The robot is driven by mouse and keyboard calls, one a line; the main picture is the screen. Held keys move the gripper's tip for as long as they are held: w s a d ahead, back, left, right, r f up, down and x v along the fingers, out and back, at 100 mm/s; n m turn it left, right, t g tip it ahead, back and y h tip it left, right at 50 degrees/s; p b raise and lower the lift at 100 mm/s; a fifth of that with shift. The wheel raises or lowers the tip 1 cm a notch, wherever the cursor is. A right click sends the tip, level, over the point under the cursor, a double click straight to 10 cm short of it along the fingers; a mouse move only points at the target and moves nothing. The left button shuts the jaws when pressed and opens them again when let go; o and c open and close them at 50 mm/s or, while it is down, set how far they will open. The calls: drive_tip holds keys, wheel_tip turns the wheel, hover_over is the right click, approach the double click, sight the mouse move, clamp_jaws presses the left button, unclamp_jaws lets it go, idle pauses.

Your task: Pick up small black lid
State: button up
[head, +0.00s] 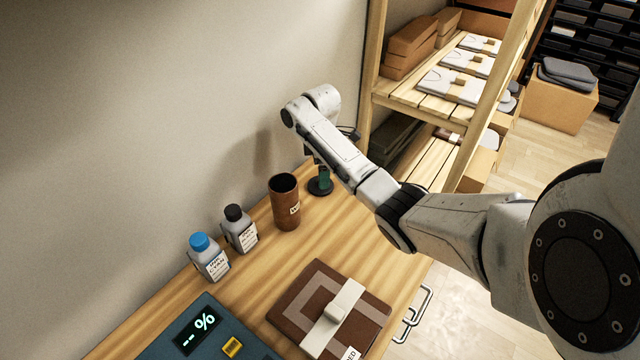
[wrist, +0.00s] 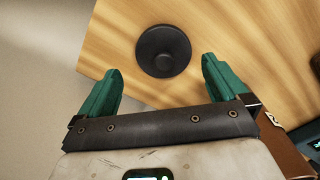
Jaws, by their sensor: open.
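The small black lid (wrist: 163,51) is a round dark disc with a raised middle. It lies on the wooden table near the table's edge in the wrist view. In the head view the lid (head: 318,188) shows partly behind a green finger, at the far end of the table beside the brown cup. My gripper (wrist: 160,90) is open, with its two green fingers apart and nothing between them. In the wrist view the lid lies just beyond the fingertips, centred between them. In the head view my gripper (head: 322,178) is over the lid; whether it touches cannot be told.
A brown cup (head: 286,205) stands left of the lid, near the wall. Bottles with a black cap (head: 239,230) and a blue cap (head: 208,258) stand further left. A brown folded item (head: 302,297) lies in front. A wooden shelf (head: 425,105) stands behind.

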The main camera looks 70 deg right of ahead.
sight(313, 184)
drive_tip(key=f, duration=0.4)
drive_tip(key=shift+a+f, duration=0.2)
drive_tip(key=shift+a, duration=0.05)
drive_tip(key=c, duration=0.9)
